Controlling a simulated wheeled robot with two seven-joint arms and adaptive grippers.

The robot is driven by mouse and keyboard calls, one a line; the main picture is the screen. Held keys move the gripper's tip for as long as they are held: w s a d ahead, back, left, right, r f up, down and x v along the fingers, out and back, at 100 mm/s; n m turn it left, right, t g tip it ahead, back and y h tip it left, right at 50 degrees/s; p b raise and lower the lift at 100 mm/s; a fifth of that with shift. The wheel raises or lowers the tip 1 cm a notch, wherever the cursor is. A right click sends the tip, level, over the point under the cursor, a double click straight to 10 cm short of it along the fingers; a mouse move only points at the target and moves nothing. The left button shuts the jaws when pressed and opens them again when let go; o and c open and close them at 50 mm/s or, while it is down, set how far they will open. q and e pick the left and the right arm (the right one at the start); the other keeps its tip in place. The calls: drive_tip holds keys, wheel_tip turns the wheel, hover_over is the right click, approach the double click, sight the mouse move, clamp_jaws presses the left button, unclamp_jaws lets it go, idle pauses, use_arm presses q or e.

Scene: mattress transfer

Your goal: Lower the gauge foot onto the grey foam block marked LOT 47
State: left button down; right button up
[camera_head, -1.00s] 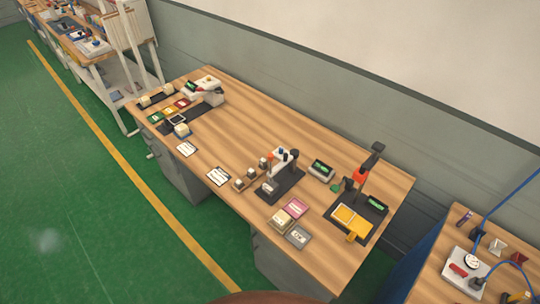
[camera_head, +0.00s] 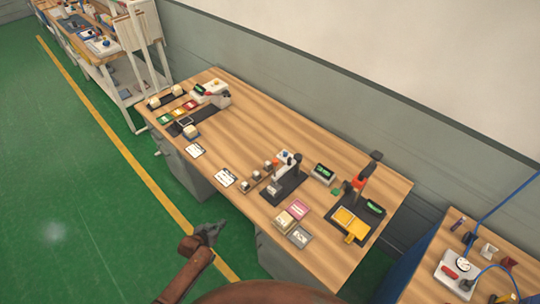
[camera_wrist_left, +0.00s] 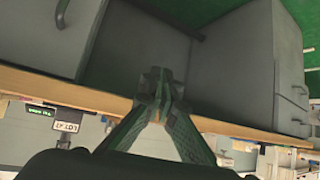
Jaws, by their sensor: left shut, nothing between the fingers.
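A grey foam block (camera_head: 300,237) with a pale label lies at the near edge of the wooden bench, in front of a pink block and a beige block. Its lettering is too small to read in the head view. A small stand on a dark base (camera_head: 285,188) is behind these blocks. A taller stand with an orange-red part (camera_head: 360,182) is to the right; I cannot tell which bears the gauge foot. My left gripper (camera_head: 220,229) is shut and empty, off the bench's front edge, left of the blocks. It also shows shut in the left wrist view (camera_wrist_left: 160,88).
The pink block (camera_head: 298,210) and beige block (camera_head: 284,221) adjoin the grey one. A yellow block (camera_head: 347,220) lies at the taller stand. White cards (camera_head: 225,178) lie near the front edge. Grey cabinets (camera_wrist_left: 235,65) are below the bench top. The bench's back middle is clear.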

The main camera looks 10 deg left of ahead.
use_arm(q)
drive_tip(key=w+d+r+m+t+h+p, duration=0.1)
drive_tip(key=w+d+r+h+p, duration=0.3)
drive_tip(key=r, duration=0.9)
drive_tip(key=w+d+r+m+t+b, duration=0.15)
drive_tip(key=d+r, duration=0.45)
drive_tip(key=r, duration=0.7)
drive_tip(key=w+d+r+m+t+h+p, duration=0.1)
drive_tip(key=w+d+r+m+h+p, duration=0.3)
drive_tip(key=r, duration=0.9)
drive_tip(key=w+d+f+n+y, duration=0.2)
drive_tip(key=w+d+f, duration=0.4)
drive_tip(key=w, duration=0.1)
drive_tip(key=shift+w+f+p, duration=0.2)
drive_tip(key=shift+f+p, duration=0.15)
drive_tip(key=shift+p, duration=0.1)
drive_tip(key=shift+n+g, duration=0.25)
wheel_tip(320, 180, down, 3)
drive_tip(key=shift+r+b, duration=0.1)
drive_tip(key=shift+b, duration=1.15)
